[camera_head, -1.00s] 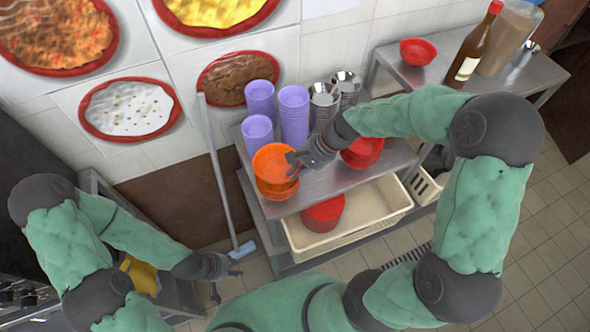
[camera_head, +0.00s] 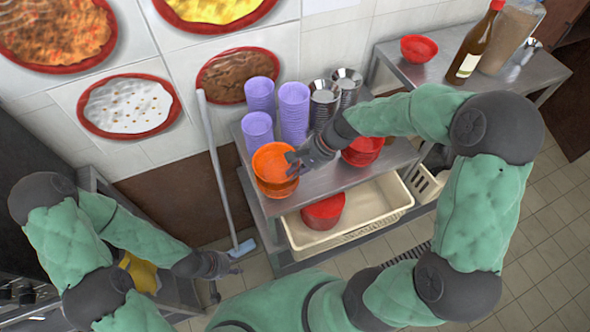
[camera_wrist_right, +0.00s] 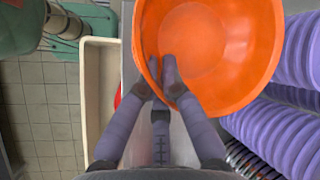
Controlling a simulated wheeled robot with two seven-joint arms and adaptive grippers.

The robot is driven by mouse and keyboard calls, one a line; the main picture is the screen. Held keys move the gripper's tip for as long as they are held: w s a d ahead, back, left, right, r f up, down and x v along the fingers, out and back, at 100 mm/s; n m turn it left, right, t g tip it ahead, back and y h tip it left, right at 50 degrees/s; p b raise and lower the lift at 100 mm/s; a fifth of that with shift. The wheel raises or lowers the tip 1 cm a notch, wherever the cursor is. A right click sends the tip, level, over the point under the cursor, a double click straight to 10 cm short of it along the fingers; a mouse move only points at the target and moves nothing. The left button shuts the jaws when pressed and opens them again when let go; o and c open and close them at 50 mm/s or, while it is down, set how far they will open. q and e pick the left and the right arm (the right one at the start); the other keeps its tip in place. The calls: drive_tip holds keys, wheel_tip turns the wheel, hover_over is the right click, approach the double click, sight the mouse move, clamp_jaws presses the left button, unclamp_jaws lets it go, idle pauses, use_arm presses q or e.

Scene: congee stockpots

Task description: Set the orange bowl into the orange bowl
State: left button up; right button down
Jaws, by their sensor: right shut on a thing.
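An orange bowl (camera_head: 270,160) is at the left front of the steel shelf top. My right gripper (camera_head: 296,164) is shut on its right rim. In the right wrist view the bowl (camera_wrist_right: 235,60) faces me with its inside visible, and the fingertips (camera_wrist_right: 165,75) pinch the rim. A second orange bowl (camera_head: 283,189) shows just below the held one, mostly covered by it. I cannot tell whether the held bowl rests in it or is slightly above. My left gripper (camera_head: 226,270) is low at the left, empty, with its fingers apart.
Stacks of purple cups (camera_head: 294,112) stand behind the bowls, close to them. Steel cups (camera_head: 325,103) and red bowls (camera_head: 363,150) are to the right. A cream crate (camera_head: 350,233) with a red container (camera_head: 323,211) is on the lower shelf. A broom (camera_head: 219,170) leans at the left.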

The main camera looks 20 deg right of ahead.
drive_tip(key=shift+f+b, duration=0.65)
drive_tip(key=shift+f, duration=0.15)
idle(0.9)
drive_tip(key=c, duration=1.3)
unclamp_jaws()
drive_tip(key=shift+c, duration=0.2)
drive_tip(key=v, duration=1.2)
